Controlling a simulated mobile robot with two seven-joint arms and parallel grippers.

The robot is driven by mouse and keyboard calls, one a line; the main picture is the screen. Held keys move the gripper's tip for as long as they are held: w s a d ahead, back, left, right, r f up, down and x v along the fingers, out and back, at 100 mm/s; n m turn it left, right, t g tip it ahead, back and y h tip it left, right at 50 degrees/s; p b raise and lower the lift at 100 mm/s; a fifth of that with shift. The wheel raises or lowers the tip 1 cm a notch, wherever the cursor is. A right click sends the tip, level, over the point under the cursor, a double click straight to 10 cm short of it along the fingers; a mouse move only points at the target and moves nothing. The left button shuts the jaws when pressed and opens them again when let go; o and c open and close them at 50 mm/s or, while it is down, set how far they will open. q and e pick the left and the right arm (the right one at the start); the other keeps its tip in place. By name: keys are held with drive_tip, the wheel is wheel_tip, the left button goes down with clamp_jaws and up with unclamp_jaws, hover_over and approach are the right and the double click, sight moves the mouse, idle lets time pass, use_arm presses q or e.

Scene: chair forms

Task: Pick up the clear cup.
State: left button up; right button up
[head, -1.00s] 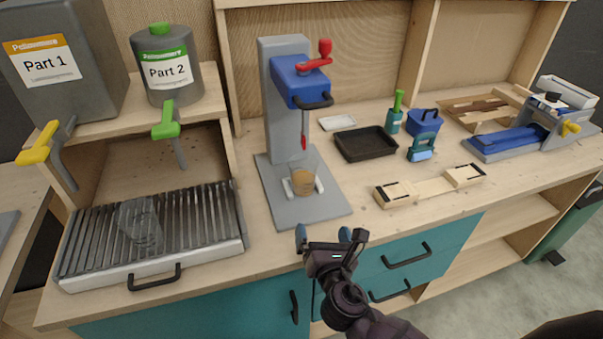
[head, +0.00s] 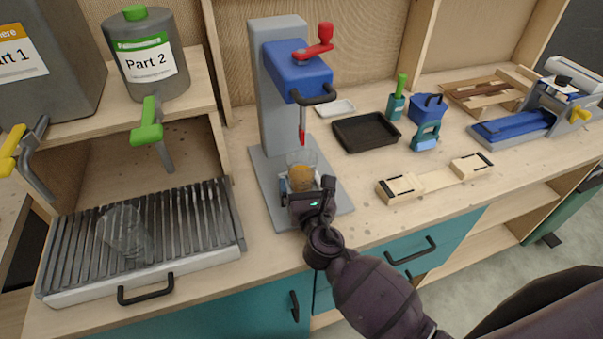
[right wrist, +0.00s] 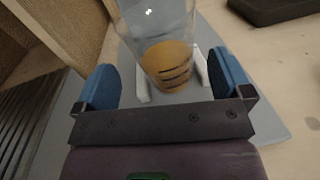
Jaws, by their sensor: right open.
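A clear cup (head: 301,171) with an orange-brown content stands upright on the grey base of the blue-headed press, under its red tip. It also shows in the right wrist view (right wrist: 165,50). My right gripper (head: 305,187) is at the near side of this cup. In the right wrist view its blue fingers (right wrist: 164,82) are open, one to each side of the cup's lower part, with gaps between. A second clear cup (head: 126,234) is on the slatted metal tray at the left; it looks empty. My left gripper is not in view.
The press (head: 273,90) stands close behind the cup, its head and handle above it. The slatted tray (head: 228,246) lies left, below a shelf with the Part 2 container (head: 147,58). A black tray (head: 366,133) and a wooden fixture (head: 435,182) lie right.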

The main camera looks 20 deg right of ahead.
sight(298, 162)
drive_tip(key=shift+w+d+f, duration=0.1)
drive_tip(key=shift+w+d, duration=0.05)
drive_tip(key=shift+w, duration=1.15)
drive_tip(key=shift+w+d+f, duration=0.1)
drive_tip(key=shift+w+d, duration=0.05)
drive_tip(key=shift+w, duration=1.15)
drive_tip(key=c, duration=0.8)
